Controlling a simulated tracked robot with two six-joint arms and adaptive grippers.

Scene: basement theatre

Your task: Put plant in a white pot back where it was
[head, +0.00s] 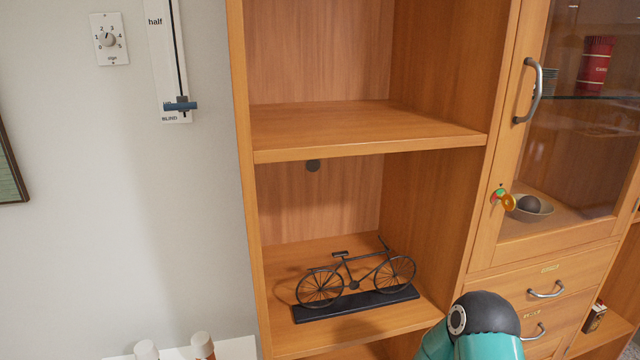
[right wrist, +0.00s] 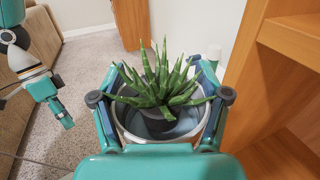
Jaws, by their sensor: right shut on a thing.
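The plant (right wrist: 160,85) has spiky green leaves and stands upright in a pale round pot (right wrist: 128,132), seen in the right wrist view. My right gripper (right wrist: 160,98) is shut on the pot, with one finger on each side of it. The pot's lower part is hidden by the gripper. The plant is not visible in the head view, where only a teal and dark part of my arm shows at the bottom right. What looks like my left gripper (right wrist: 60,112) hangs at the left of the right wrist view; its jaws are unclear.
A wooden bookcase has an empty upper shelf (head: 350,130) and a lower shelf (head: 285,262) bearing a model bicycle (head: 355,275) on a dark base. A glass-doored cabinet (head: 575,140) with drawers adjoins it at right. White items (head: 200,345) stand at bottom left.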

